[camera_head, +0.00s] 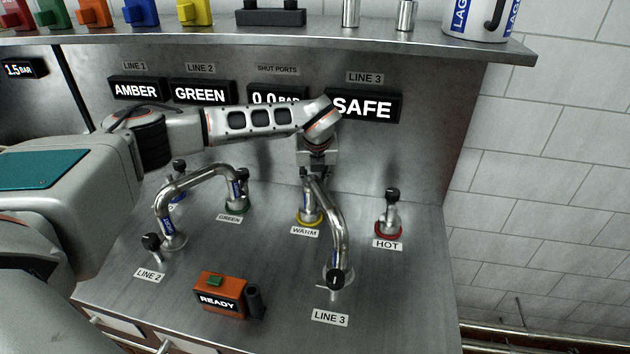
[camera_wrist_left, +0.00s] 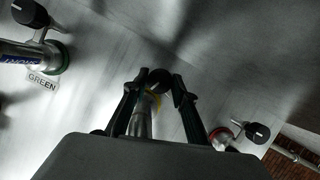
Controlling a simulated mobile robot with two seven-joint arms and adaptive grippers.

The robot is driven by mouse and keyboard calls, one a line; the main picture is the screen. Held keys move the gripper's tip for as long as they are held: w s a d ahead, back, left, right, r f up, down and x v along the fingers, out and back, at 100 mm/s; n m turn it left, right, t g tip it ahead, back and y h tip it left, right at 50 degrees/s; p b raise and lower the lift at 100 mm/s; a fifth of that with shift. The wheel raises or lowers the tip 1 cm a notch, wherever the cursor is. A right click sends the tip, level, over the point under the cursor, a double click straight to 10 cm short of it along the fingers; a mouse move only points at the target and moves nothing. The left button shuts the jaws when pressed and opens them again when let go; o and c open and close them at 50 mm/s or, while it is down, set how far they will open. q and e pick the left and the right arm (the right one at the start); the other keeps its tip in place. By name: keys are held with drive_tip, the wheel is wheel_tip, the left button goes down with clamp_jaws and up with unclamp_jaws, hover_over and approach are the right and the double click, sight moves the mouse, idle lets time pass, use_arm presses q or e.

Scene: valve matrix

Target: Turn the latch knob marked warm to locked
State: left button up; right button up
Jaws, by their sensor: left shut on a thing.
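The latch knob marked warm is a small black knob on the port with the yellow ring (camera_head: 309,218), above the WARM label (camera_head: 305,231). My left gripper (camera_head: 313,170) reaches down over this port from above. In the left wrist view the black warm knob (camera_wrist_left: 159,79) lies between the two fingers of my left gripper (camera_wrist_left: 157,84), which are shut on it. In the head view the gripper and a curved metal pipe (camera_head: 333,215) partly hide the knob. The pipe runs from the warm port to the LINE 3 port. My right gripper is out of view.
The hot port (camera_head: 388,222) with a red ring stands to the right. A second pipe (camera_head: 195,177) joins LINE 2 and the green port (camera_head: 238,205). An orange READY box (camera_head: 221,294) sits in front. A shelf (camera_head: 300,37) overhangs the panel. The SAFE display (camera_head: 362,106) is behind.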

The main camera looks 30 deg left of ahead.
use_arm(q)
drive_tip(key=shift+a+m, duration=0.15)
drive_tip(key=shift+m, duration=0.75)
drive_tip(key=m+h, duration=0.1)
drive_tip(key=m, duration=0.1)
drive_tip(key=shift+m+t+h, duration=0.3)
drive_tip(key=shift+m, duration=0.1)
drive_tip(key=m+h, duration=0.1)
drive_tip(key=m, duration=0.1)
drive_tip(key=shift+a+m, duration=0.15)
drive_tip(key=shift+m, duration=0.15)
drive_tip(key=m+h, duration=0.1)
drive_tip(key=m, duration=0.1)
drive_tip(key=shift+m+p, duration=0.3)
drive_tip(key=shift+m, duration=0.4)
drive_tip(key=shift+m+h+p, duration=0.35)
drive_tip(key=shift+m+h, duration=0.15)
drive_tip(key=shift+m, duration=0.5)
drive_tip(key=shift+m+g, duration=0.4)
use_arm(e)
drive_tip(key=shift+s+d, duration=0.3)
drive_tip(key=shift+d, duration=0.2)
use_arm(q)
drive_tip(key=shift+o, duration=0.2)
drive_tip(key=shift+c, duration=0.2)
